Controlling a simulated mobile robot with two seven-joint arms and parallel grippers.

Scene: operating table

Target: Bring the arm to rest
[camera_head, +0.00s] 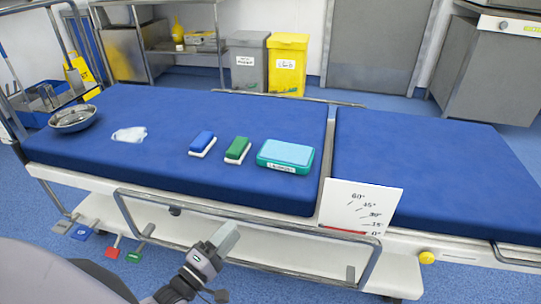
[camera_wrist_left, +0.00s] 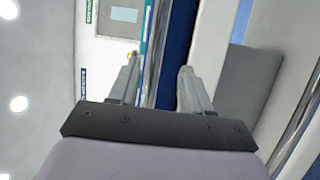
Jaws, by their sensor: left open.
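My left gripper (camera_head: 228,236) is in front of the near side rail of the operating table, below the blue mattress (camera_head: 250,105). In the left wrist view its two fingers (camera_wrist_left: 158,80) stand apart with nothing between them. A blue brush (camera_head: 202,142), a green brush (camera_head: 238,149) and a teal-lidded box (camera_head: 286,156) rest on the mattress, apart from the gripper. A white crumpled cloth (camera_head: 129,134) and a metal bowl (camera_head: 73,118) lie further left on it. My right gripper does not show.
The table's metal side rail (camera_head: 250,225) runs close by the gripper. A white angle card (camera_head: 360,206) stands at the table's near edge. Grey (camera_head: 247,62) and yellow (camera_head: 287,65) bins and a steel trolley (camera_head: 170,45) stand behind. The right mattress section (camera_head: 430,165) is bare.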

